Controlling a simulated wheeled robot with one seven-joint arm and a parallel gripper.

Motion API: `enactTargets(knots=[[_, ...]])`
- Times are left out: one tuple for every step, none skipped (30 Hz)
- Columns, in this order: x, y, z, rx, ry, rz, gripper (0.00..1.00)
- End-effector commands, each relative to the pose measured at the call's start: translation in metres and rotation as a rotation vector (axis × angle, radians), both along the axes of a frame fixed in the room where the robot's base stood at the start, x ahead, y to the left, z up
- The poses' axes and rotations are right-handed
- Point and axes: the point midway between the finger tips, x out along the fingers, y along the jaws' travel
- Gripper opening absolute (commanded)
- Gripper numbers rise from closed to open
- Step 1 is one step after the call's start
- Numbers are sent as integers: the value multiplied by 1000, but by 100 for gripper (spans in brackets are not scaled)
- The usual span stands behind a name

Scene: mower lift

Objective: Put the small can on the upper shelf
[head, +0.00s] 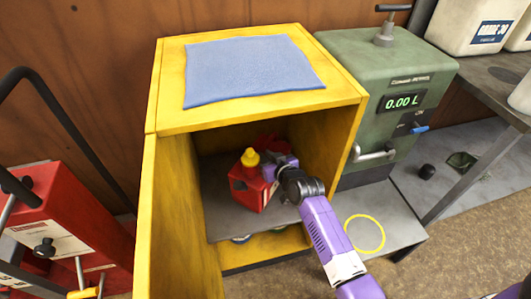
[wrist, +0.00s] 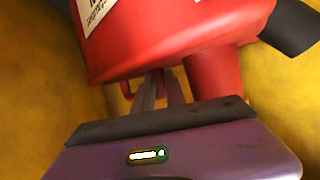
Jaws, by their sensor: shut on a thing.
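A small red can (head: 246,190) with a yellow cap (head: 250,158) is inside the open yellow cabinet (head: 178,215), over the dark grey upper shelf (head: 222,225). It looks nearly upright; I cannot tell whether its base touches the shelf. My gripper (head: 273,172) reaches in from the right front and is shut on the can. In the wrist view the red can (wrist: 180,35) fills the top, with a pale label and a dark end at upper right. My fingers (wrist: 160,88) are close together at its red handle side; the exact grip point is partly hidden.
Another red object (head: 269,143) is partly hidden deeper in the cabinet. A blue cloth (head: 250,70) lies on the cabinet top. A green dispenser (head: 385,90) stands right, above a grey platform with a yellow ring (head: 365,233). A red machine (head: 50,225) stands left.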

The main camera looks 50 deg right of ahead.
Motion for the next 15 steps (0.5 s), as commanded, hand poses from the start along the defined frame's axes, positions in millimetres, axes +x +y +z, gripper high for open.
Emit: enactTargets(knots=[[1, -1, -5, -3, -6, -1, 0], [1, -1, -9, -3, -6, -1, 0], [2, -1, -13, -3, -8, -2, 0], [2, -1, -15, -3, -8, -2, 0], [2, -1, -16, -3, -8, -2, 0], [2, -1, -17, -4, -8, -1, 0], [2, -1, -17, -4, -9, -1, 0], [2, -1, -16, -4, -9, -1, 0], [2, -1, -16, -5, -9, -1, 0], [2, -1, -16, -5, -9, -1, 0], [2, -1, -16, -4, -9, -1, 0], [2, -1, -16, -4, -9, -1, 0], [2, -1, -16, -4, -9, -1, 0], [2, -1, -17, -4, -8, -1, 0], [2, -1, -18, -4, -8, -1, 0]])
